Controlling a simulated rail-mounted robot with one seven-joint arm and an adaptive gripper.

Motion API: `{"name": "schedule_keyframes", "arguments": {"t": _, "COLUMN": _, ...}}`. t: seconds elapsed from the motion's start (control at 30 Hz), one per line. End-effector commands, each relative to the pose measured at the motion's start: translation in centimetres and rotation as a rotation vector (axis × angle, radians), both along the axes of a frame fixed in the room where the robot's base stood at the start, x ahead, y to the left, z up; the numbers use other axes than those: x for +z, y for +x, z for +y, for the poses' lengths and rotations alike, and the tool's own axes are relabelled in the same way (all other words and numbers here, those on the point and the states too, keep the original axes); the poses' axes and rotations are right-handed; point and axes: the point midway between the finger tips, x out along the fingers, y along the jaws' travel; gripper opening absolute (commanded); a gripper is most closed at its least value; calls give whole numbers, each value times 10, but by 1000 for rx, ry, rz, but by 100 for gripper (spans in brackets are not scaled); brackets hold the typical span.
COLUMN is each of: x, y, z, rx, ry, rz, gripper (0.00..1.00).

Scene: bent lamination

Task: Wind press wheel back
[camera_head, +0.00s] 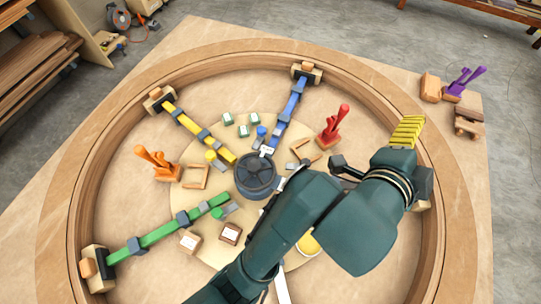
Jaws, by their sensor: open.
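A dark grey spoked wheel (256,175) sits on the hub in the middle of the round board; I cannot tell whether it is the press wheel. Coloured press bars run out to the bent wooden ring (60,215): blue (287,112), yellow (196,130) and green (152,236). Small round blue (262,131), yellow (211,155) and green (217,213) knobs lie at their inner ends. My gripper (346,170) is open at the right side, largely hidden by my wrist. Its contact with anything cannot be seen.
Orange (155,165) and red (332,128) clamps stand inside the ring, and a purple one (463,83) outside it. A yellow ribbed piece (406,132) shows beside my wrist. Small blocks lie around the hub. My arm covers the lower right of the board.

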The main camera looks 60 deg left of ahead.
Motion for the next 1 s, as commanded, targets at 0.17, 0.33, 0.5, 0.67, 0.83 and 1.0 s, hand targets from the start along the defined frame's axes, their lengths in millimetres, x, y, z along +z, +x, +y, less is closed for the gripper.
{"name": "schedule_keyframes", "arguments": {"t": 0.17, "x": -56, "y": -52, "z": 141, "rx": -102, "ry": 291, "rz": 700, "gripper": 78}}
{"name": "schedule_keyframes", "arguments": {"t": 0.33, "x": -103, "y": -152, "z": 208, "rx": -498, "ry": 319, "rz": 1162, "gripper": 78}}
{"name": "schedule_keyframes", "arguments": {"t": 0.5, "x": -122, "y": -218, "z": 221, "rx": -827, "ry": 264, "rz": 1283, "gripper": 78}}
{"name": "schedule_keyframes", "arguments": {"t": 0.67, "x": -140, "y": -231, "z": 220, "rx": -909, "ry": 255, "rz": 1291, "gripper": 78}}
{"name": "schedule_keyframes", "arguments": {"t": 0.83, "x": -171, "y": -230, "z": 220, "rx": -908, "ry": 256, "rz": 1292, "gripper": 78}}
{"name": "schedule_keyframes", "arguments": {"t": 1.0, "x": -211, "y": -230, "z": 220, "rx": -907, "ry": 257, "rz": 1292, "gripper": 78}}
